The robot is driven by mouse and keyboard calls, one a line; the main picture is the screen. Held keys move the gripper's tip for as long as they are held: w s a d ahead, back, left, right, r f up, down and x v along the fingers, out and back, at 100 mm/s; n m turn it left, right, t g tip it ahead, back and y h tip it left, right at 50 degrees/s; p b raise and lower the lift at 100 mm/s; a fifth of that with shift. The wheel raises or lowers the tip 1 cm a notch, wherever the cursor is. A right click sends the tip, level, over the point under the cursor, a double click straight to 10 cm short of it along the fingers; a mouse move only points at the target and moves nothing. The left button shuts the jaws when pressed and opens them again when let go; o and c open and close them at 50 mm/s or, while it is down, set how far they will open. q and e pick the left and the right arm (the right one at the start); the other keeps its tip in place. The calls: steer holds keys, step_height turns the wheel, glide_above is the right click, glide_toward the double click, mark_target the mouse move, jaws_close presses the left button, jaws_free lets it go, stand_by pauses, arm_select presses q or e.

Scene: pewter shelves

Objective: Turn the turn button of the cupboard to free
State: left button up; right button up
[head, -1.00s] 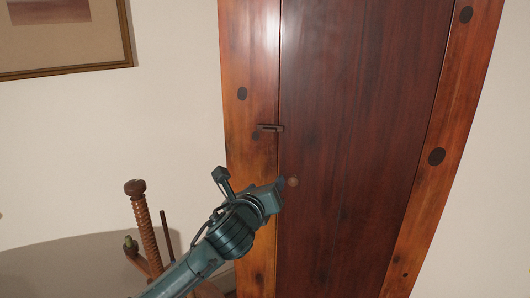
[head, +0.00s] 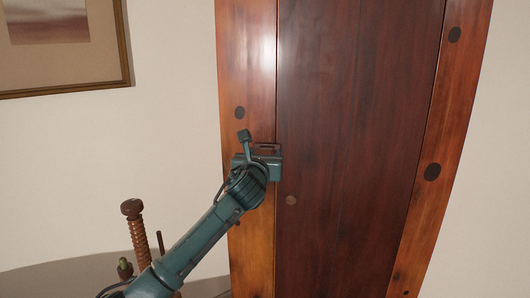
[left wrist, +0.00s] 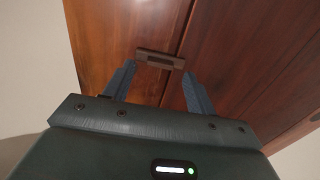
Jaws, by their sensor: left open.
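The cupboard (head: 350,130) has a dark red-brown door between lighter orange wood stiles. Its turn button (left wrist: 160,60) is a small dark bar, lying across the seam between the left stile and the door. In the head view the turn button (head: 267,147) shows just above my left gripper (head: 270,160), which partly covers it. In the left wrist view my left gripper (left wrist: 157,78) is open, with one finger on each side of the button's ends. The button lies just beyond the fingertips; contact cannot be told. My right gripper is not in view.
A wooden threaded post (head: 138,235) stands at the lower left by a grey rounded surface (head: 60,278). A framed picture (head: 62,45) hangs on the wall.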

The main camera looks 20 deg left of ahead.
mark_target(267, 147)
arm_select(q)
steer(key=shift+w+a, duration=0.15)
steer(key=shift+w, duration=1)
steer(key=c, duration=1)
